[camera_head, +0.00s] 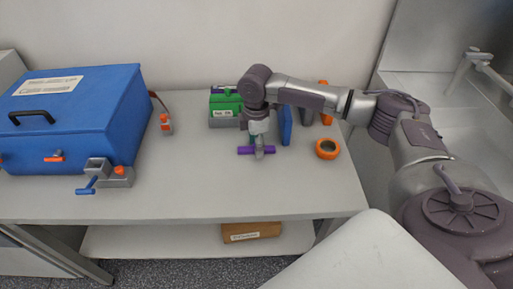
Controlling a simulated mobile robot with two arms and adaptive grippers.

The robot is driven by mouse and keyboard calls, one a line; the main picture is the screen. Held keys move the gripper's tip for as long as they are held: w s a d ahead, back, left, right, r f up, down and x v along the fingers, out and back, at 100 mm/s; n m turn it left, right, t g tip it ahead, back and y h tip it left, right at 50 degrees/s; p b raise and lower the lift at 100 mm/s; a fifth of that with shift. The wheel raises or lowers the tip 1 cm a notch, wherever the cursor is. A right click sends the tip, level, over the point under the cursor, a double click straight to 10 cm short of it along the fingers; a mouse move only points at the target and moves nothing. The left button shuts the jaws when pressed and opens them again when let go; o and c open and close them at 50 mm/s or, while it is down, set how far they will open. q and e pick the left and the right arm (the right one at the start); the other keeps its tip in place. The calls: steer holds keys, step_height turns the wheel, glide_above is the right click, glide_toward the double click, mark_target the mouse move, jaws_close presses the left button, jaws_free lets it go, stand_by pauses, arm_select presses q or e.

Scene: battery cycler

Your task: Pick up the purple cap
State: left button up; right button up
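A purple bar-shaped piece (244,150), which looks like the purple cap, shows at the front middle of the table. It sticks out to both sides of my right gripper (259,152). The gripper points down from above, with its fingertips in front of the middle of the piece. The fingers look narrow from here, and I cannot tell whether they are closed on it or whether it touches the table. My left gripper is not in view.
A large blue box (75,115) with a grey clamp and blue handle (87,187) fills the table's left side. A blue upright piece (286,125) and an orange ring (327,148) stand right of the gripper. The table (195,185) is bare at front middle.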

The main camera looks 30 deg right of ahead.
steer(key=c, duration=0.7)
